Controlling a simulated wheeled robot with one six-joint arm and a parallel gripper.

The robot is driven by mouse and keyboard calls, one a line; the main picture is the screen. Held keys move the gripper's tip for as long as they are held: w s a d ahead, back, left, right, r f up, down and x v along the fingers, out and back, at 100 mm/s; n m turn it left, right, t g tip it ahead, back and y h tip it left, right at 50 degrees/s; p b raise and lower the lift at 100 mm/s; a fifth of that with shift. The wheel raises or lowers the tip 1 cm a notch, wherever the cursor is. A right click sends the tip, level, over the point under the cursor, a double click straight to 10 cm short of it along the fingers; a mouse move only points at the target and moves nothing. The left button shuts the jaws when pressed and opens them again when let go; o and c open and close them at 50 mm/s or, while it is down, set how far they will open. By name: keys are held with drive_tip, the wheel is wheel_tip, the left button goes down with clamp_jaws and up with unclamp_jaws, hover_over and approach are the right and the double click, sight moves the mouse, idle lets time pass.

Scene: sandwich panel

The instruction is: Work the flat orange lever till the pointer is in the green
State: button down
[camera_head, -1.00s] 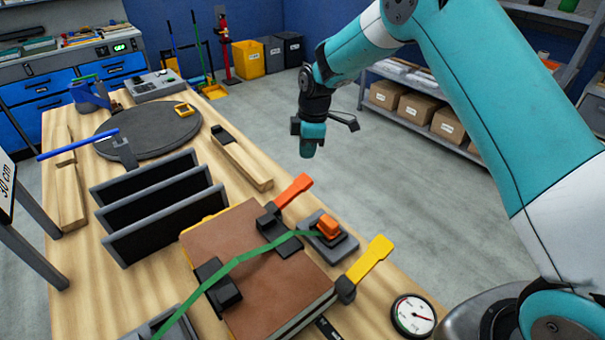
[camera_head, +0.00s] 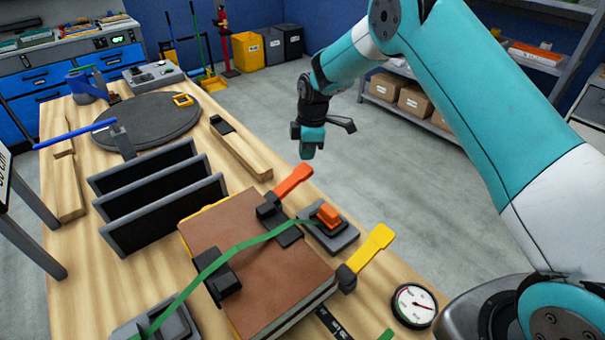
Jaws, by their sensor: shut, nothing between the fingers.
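The flat orange lever (camera_head: 293,181) sticks up and to the right from a dark clamp block (camera_head: 271,207) at the far edge of a brown sandwich panel (camera_head: 262,275). A round white dial (camera_head: 414,305) with a pointer lies at the table's right edge. The dial is too small to tell whether its pointer is in the green. My gripper (camera_head: 307,152) hangs in the air above and beyond the lever in the picture, apart from it. It is shut and empty.
A yellow lever (camera_head: 370,249) stands at the panel's right corner. A small orange block on a grey base (camera_head: 328,216) sits beside the orange lever. A green strap (camera_head: 215,262) crosses the panel. Black upright plates (camera_head: 165,205) stand to the left. Open floor lies beyond the table.

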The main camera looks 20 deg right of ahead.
sight(306, 169)
drive_tip(key=shift+a+f+b, duration=0.2)
drive_tip(key=shift+f+b, duration=0.5)
drive_tip(key=shift+f, duration=1.1)
wheel_tip(306, 169, down, 4)
drive_tip(key=b, duration=0.3)
drive_tip(key=shift+f, duration=0.15)
drive_tip(key=shift+s+d+r+p, duration=0.1)
drive_tip(key=shift+d+r, duration=0.1)
drive_tip(key=shift+d, duration=0.3)
drive_tip(key=shift+s+d+r+p, duration=0.15)
drive_tip(key=shift+d+r, duration=0.1)
drive_tip(key=shift+d, duration=0.3)
drive_tip(key=shift+w+d+r+p, duration=0.1)
drive_tip(key=shift+d+r, duration=0.1)
drive_tip(key=shift+d, duration=0.3)
